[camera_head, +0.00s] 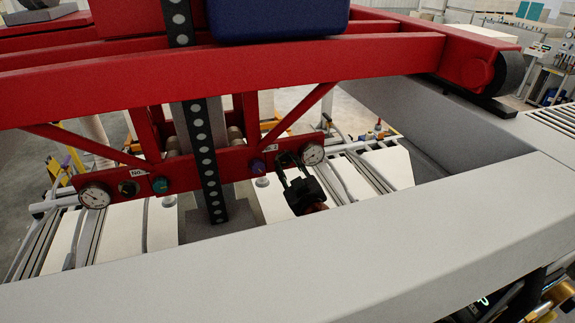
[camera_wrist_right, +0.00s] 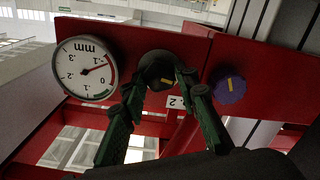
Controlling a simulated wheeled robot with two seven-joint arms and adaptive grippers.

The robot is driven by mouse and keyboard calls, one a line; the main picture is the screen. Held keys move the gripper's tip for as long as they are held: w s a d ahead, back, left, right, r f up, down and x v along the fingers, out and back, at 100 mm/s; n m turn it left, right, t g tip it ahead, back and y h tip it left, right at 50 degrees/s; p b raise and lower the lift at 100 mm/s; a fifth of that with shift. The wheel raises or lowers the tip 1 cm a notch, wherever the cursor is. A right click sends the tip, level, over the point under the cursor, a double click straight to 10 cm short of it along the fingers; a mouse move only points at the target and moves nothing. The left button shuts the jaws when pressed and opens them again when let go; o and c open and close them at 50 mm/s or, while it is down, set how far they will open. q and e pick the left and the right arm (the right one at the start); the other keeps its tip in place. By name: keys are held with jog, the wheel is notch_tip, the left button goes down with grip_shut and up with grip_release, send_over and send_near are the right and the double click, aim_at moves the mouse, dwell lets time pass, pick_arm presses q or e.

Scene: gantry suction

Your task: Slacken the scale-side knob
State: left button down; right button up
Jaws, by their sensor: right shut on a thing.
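A red panel (camera_head: 210,172) on the gantry carries round dials and knobs. In the head view the right gripper (camera_head: 287,160) covers this knob. A purple knob (camera_wrist_right: 230,85) with a yellow mark is on the other side, apart from the fingers. My left gripper is not in view.
At the panel's left end are another white dial (camera_head: 94,196), a dark knob (camera_head: 128,188) and a teal knob (camera_head: 160,185). A red gantry beam (camera_head: 230,82) crosses above the panel. A wide grey beam (camera_head: 330,255) lies in front.

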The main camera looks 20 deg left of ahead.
jog(key=n, duration=0.4)
jog(key=shift+f+n, duration=0.1)
jog(key=shift+n, duration=0.3)
jog(key=shift+a, duration=0.1)
jog(key=o, duration=0.9)
jog(key=shift+s, duration=0.1)
jog(key=v, duration=1.2)
